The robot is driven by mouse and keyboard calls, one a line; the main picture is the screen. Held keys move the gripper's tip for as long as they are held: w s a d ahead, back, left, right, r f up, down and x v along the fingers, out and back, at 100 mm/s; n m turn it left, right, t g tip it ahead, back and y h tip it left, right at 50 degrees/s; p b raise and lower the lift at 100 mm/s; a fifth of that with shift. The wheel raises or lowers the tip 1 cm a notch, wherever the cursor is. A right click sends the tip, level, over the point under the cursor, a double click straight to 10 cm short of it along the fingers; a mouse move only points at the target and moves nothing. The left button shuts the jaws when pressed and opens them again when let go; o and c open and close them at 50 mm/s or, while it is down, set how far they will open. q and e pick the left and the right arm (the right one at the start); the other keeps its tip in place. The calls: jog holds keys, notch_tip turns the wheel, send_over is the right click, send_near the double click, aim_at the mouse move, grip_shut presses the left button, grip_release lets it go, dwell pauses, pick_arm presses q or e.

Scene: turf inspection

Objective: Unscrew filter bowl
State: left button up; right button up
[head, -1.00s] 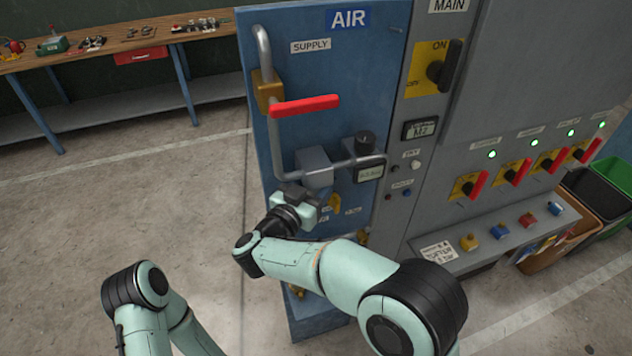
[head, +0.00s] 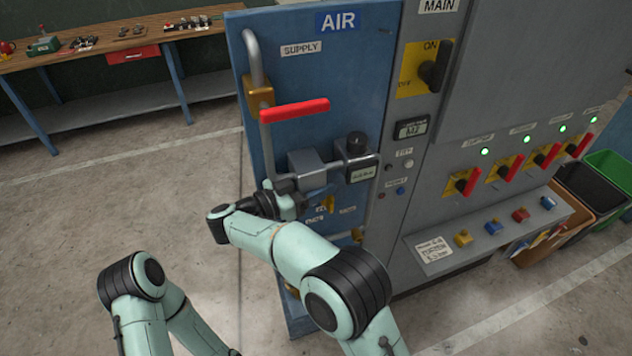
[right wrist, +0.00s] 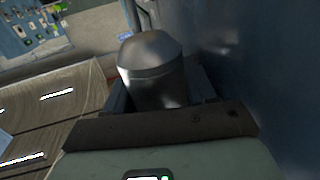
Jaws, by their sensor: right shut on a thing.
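The filter bowl (right wrist: 153,72) shows in the right wrist view as a grey metal cylinder with a domed end, between the jaws of my right gripper (right wrist: 163,98). In the head view my right gripper (head: 299,202) is at the grey filter housing (head: 312,166) on the blue air panel, just below it. The gripper hides the bowl there. The right jaws are shut on the bowl. My left arm shows at the lower left of the head view, but its gripper is out of sight.
A yellow part (head: 329,204) lies close to the right of my gripper. Switches (head: 466,183) line the grey cabinet. The floor left of the panel is clear.

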jog(key=shift+w+a+r, duration=0.15)
jog(key=shift+a+r, duration=0.05)
jog(key=shift+a, duration=0.05)
